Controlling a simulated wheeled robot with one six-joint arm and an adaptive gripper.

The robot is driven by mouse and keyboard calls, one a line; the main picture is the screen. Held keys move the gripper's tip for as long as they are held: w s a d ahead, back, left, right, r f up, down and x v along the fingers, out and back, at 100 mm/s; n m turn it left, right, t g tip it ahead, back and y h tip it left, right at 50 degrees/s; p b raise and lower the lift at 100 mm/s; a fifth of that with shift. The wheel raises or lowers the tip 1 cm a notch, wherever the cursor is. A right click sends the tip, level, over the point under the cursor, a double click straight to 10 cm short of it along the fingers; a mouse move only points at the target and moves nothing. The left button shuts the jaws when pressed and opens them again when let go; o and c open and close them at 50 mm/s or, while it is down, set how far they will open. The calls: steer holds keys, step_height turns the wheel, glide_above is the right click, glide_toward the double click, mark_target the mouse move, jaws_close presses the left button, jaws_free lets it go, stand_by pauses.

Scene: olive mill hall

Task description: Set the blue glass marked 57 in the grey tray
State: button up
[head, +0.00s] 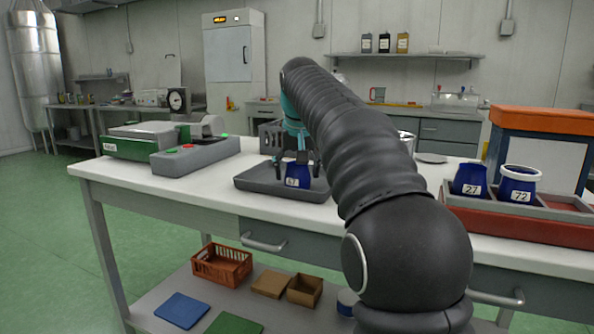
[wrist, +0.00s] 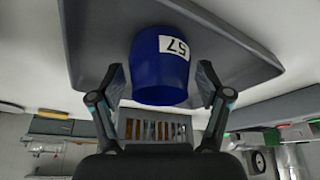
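The blue glass marked 57 (wrist: 158,75) is between the fingers of my gripper (wrist: 161,72) in the wrist view, its label upside down there. A narrow gap shows on each side, so the fingers are open around it and do not appear to grip. In the head view the glass (head: 298,176) appears to stand upright inside the grey tray (head: 256,184), toward its right part. My gripper (head: 299,158) is over it from above, partly hidden by my arm. The tray (wrist: 92,45) also shows behind the glass in the wrist view.
Two blue glasses, marked 27 (head: 470,181) and 72 (head: 518,184), stand in a red divided rack (head: 505,222) at right. A grey crate (head: 270,137) is behind the tray. A scale (head: 140,140) and a grey control box (head: 195,156) are at left. My arm hides the table's middle.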

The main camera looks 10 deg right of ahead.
steer(key=shift+d+p+v, duration=0.3)
steer(key=shift+p+v, duration=0.9)
steer(key=shift+v, duration=5)
steer(key=s+f, duration=0.3)
steer(key=s, duration=0.3)
steer(key=s+f+n+t, duration=0.1)
steer(key=s+f, duration=2.4)
steer(key=f, duration=0.2)
steer(key=shift+s+a+f+y, duration=0.2)
steer(key=shift+s+a+y, duration=0.05)
steer(key=shift+s+y, duration=0.05)
